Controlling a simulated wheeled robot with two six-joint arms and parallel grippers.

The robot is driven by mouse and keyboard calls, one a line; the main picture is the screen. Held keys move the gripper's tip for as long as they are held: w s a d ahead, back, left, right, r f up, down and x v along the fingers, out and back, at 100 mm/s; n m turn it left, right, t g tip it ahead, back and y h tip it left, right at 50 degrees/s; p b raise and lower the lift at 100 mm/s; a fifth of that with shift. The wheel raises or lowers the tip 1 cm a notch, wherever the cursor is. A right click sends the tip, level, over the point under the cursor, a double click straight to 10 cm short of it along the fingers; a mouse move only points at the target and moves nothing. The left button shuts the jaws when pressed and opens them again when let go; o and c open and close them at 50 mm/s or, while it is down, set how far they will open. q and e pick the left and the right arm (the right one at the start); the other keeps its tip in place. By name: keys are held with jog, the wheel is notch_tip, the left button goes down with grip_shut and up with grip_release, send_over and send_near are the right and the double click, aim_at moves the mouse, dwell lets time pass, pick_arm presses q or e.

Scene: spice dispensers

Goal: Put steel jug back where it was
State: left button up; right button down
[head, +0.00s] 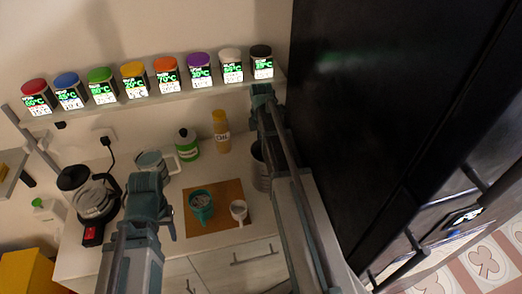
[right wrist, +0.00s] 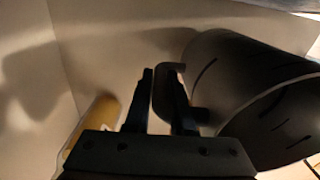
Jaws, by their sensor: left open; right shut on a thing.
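The steel jug (head: 258,169) is at the right of the counter near the dark tall cabinet, partly hidden behind my right arm in the head view. In the right wrist view the jug (right wrist: 270,95) is large and grey, with its open rim facing the lower right. My right gripper (right wrist: 165,88) is shut on the jug's handle. Its fingertips are hidden in the head view. My left gripper (head: 150,190) is open over the left part of the counter, apart from the jug. Whether the jug touches the counter is unclear.
A brown board (head: 215,229) holds a teal cup (head: 201,206) and a white cup (head: 238,211). An oil bottle (head: 221,130) and a green-labelled bottle (head: 187,146) stand behind. A coffee maker (head: 92,195) is at left. A shelf (head: 150,99) holds several spice dispensers. The dark cabinet (head: 385,110) bounds the right.

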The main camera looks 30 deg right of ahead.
pick_arm(q)
jog(key=shift+f, duration=0.6)
pick_arm(e)
jog(key=shift+f, duration=0.6)
pick_arm(q)
jog(key=shift+f+b, duration=0.2)
jog(key=shift+b, duration=0.15)
pick_arm(e)
jog(key=shift+f, duration=0.15)
jog(key=c, duration=0.8)
grip_release()
jog(key=shift+o, duration=0.2)
pick_arm(q)
jog(key=shift+r, duration=0.2)
pick_arm(e)
jog(key=shift+r, duration=0.2)
notch_tip(320, 180, up, 12)
jog(key=p, duration=1.2)
pick_arm(q)
notch_tip(320, 180, up, 12)
